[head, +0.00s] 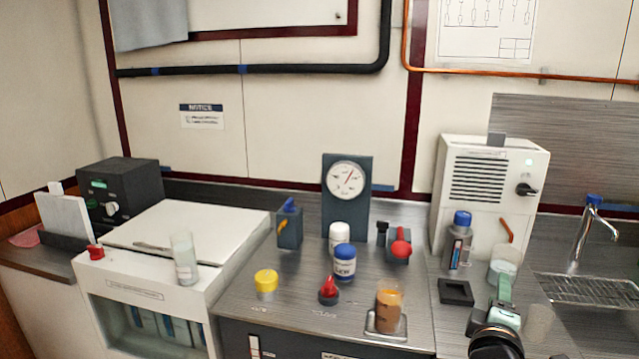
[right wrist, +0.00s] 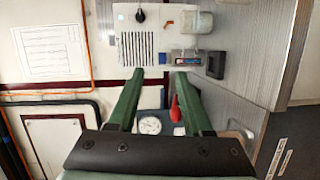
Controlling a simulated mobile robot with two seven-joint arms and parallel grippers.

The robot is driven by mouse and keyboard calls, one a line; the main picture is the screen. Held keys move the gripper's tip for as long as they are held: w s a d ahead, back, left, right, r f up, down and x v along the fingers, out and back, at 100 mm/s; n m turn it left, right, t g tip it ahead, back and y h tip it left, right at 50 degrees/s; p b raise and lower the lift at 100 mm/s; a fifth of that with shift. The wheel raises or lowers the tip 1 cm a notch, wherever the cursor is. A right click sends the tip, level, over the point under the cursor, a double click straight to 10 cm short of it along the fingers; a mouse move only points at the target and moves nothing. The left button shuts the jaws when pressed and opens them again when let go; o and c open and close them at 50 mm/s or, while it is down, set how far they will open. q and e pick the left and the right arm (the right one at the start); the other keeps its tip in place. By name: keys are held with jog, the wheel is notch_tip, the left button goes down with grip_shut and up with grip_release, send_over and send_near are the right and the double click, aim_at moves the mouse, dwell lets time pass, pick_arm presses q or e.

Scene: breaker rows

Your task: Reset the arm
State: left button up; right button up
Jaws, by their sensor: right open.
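My right gripper (head: 505,281) comes in from the lower right in the head view, above the counter, with green fingers. In the right wrist view my right gripper (right wrist: 159,73) has its two fingers apart and nothing between them. In the head view its tips overlap the lower part of a clear beaker (head: 503,262); I cannot tell whether they touch it. The fingers point toward the white vented box (head: 490,178), which also shows in the right wrist view (right wrist: 138,48). My left gripper is not in view.
A blue-capped bottle (head: 459,240) and a black square holder (head: 456,292) stand left of the gripper. A sink tap (head: 585,230) is on the right.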

jog(key=s+a+f+m+g+y+p, duration=0.1)
jog(key=s+a+f+y, duration=0.2)
jog(key=f, duration=0.6)
jog(key=s+a+f+g+y+p, duration=0.1)
jog(key=s+a+f+y, duration=0.2)
jog(key=f, duration=0.7)
jog(key=s+a+f+m+g+y+p, duration=0.1)
jog(key=s+a+f+m+y, duration=0.1)
jog(key=s+f, duration=0.5)
jog(key=s+a+f+m+g+y+p, duration=0.1)
jog(key=s+a+f+m, duration=0.4)
jog(key=s, duration=0.6)
notch_tip(320, 180, down, 2)
jog(key=shift+s+f+m+g+y, duration=0.15)
jog(key=shift+s+m+g+y, duration=0.3)
jog(key=shift+g+y, duration=0.35)
jog(key=shift+w, duration=0.1)
